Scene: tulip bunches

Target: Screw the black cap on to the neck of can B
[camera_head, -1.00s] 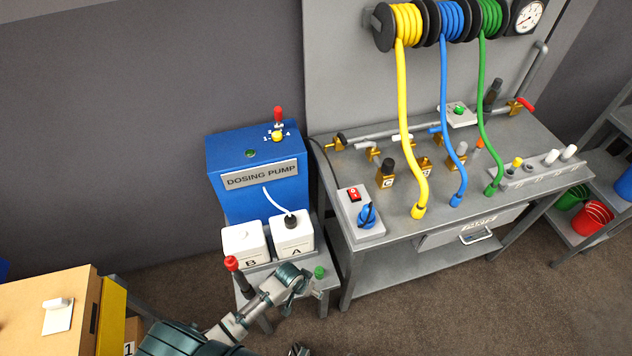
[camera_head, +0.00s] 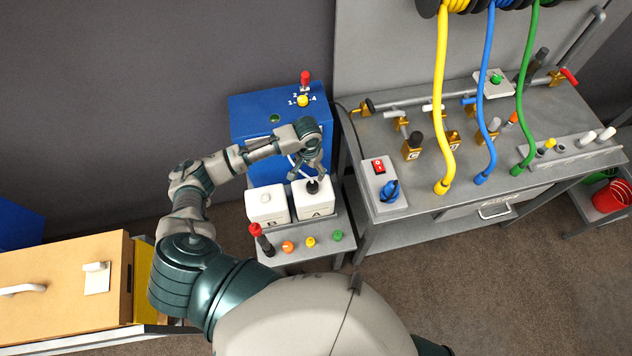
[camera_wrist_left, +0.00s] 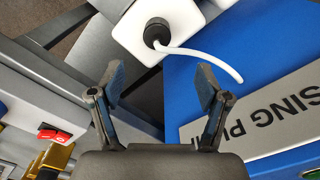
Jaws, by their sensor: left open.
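The black cap (camera_head: 312,187) sits on top of white can A (camera_head: 316,203). A white tube comes out of the cap, clearest in the left wrist view, where the cap (camera_wrist_left: 157,33) lies beyond the fingers. White can B (camera_head: 268,212) stands just left of can A, with a pale round neck (camera_head: 265,198) and no black cap on it. My left gripper (camera_head: 309,172) is open and empty, just above the cap and apart from it in the wrist view. My right gripper is not in view.
A red-topped black handle (camera_head: 261,240) and orange, yellow and green knobs line the stand's front. The grey workbench (camera_head: 440,210) with valves and hoses is at the right.

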